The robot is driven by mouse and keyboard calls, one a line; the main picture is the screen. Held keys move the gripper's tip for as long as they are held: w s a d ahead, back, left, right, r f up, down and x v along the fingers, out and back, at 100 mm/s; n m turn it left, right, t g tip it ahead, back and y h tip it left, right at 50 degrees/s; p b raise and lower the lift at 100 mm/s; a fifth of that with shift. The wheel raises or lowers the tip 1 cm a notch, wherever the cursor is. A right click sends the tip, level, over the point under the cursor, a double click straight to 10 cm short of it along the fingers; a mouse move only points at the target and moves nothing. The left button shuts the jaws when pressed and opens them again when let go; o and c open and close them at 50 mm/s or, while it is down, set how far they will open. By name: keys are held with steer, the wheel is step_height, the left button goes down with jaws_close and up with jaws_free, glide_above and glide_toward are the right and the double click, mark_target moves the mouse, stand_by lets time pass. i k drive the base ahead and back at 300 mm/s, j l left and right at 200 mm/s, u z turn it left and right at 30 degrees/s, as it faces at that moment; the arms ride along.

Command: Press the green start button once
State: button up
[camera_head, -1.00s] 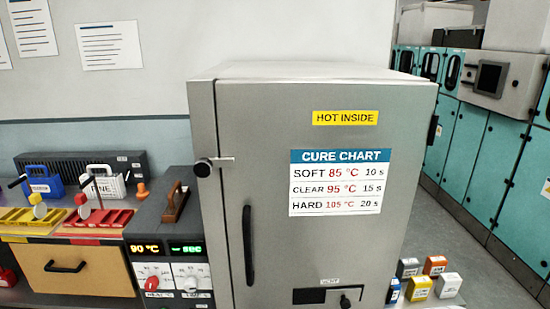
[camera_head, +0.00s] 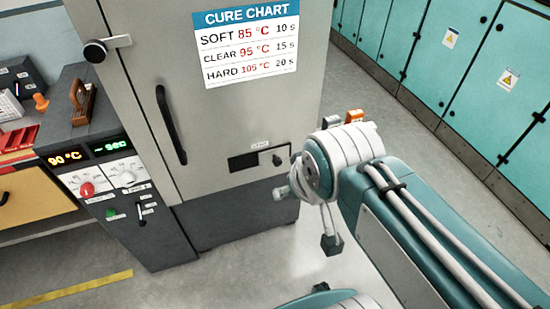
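The green start button (camera_head: 110,212) is a small round green spot on the lower part of the dark control panel (camera_head: 101,232), left of the oven door. Above it are a red-marked dial (camera_head: 86,188) and a white dial (camera_head: 127,177). A small lever switch (camera_head: 143,209) is right of the button. My arm reaches in from the lower right, well to the right of the panel. I cannot make out my gripper's fingers anywhere in the view. Nothing covers the button.
The displays read 90 °C (camera_head: 66,157) and green "sec" (camera_head: 111,146). The grey oven (camera_head: 230,135) is closed, with a black handle (camera_head: 170,125) and a vent knob below. A brown-handled tool (camera_head: 82,105) lies on the panel top. Open floor (camera_head: 215,270) lies in front.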

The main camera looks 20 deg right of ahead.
mark_target(109, 213)
steer(key=u, duration=1.3)
